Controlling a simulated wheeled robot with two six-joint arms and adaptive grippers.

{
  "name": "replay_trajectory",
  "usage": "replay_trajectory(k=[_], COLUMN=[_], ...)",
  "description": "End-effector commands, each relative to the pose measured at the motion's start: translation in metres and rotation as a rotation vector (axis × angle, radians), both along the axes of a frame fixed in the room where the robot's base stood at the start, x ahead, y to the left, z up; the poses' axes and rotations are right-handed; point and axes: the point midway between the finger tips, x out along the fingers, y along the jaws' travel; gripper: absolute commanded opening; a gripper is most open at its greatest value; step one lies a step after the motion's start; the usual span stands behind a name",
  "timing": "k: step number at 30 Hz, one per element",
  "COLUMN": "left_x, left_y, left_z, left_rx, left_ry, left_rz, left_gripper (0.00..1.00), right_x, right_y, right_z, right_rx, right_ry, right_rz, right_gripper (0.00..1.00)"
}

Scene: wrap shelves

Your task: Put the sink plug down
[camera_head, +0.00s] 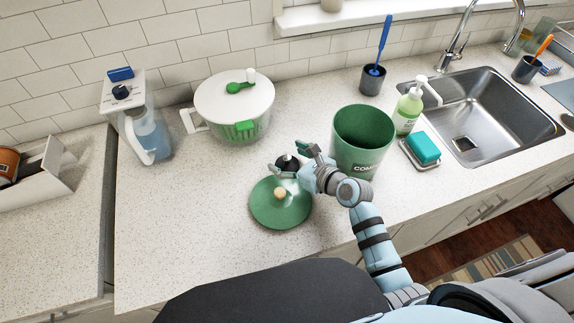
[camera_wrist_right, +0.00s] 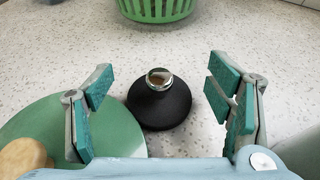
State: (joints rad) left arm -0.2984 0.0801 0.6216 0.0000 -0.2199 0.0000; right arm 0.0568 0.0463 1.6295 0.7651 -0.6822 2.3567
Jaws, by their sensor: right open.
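The sink plug (camera_head: 287,162) is a black rubber dome with a shiny metal knob on top. It sits upright on the speckled counter, just behind the green lid. In the right wrist view the plug (camera_wrist_right: 160,104) stands between the spread fingers of my right gripper (camera_wrist_right: 162,78), with a gap on each side. In the head view my right gripper (camera_head: 292,160) is low over the counter, open, and partly overlaps the plug. My left gripper is not in view.
The green lid (camera_head: 280,208) with a wooden knob lies close beside the plug. A green compost bin (camera_head: 362,135) stands right of my gripper. A salad spinner (camera_head: 236,100) and a water jug (camera_head: 148,130) stand behind. The steel sink (camera_head: 490,105) is at right.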

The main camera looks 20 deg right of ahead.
Motion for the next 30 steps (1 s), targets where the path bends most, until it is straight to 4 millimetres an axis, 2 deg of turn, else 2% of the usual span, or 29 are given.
replay_trajectory(k=[2, 8, 20, 29, 30], left_x=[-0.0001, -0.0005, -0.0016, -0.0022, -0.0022], left_y=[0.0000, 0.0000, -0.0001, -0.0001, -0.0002], left_z=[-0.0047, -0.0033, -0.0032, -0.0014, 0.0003], left_rx=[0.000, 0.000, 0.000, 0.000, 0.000], left_ry=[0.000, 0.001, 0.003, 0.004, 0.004], left_rz=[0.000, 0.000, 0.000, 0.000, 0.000], left_gripper=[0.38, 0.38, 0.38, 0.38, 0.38], right_x=[0.0064, 0.0069, 0.0064, 0.0061, 0.0061], right_y=[0.0031, 0.0029, 0.0027, 0.0029, 0.0029], right_z=[-0.0056, -0.0046, -0.0048, -0.0020, 0.0012], right_rx=[-0.002, -0.002, -0.002, -0.001, -0.001], right_ry=[0.000, 0.000, 0.001, 0.003, 0.003], right_rz=[-0.001, -0.001, -0.002, -0.001, -0.001], right_gripper=[0.74, 0.72, 0.09, 0.07, 0.02])
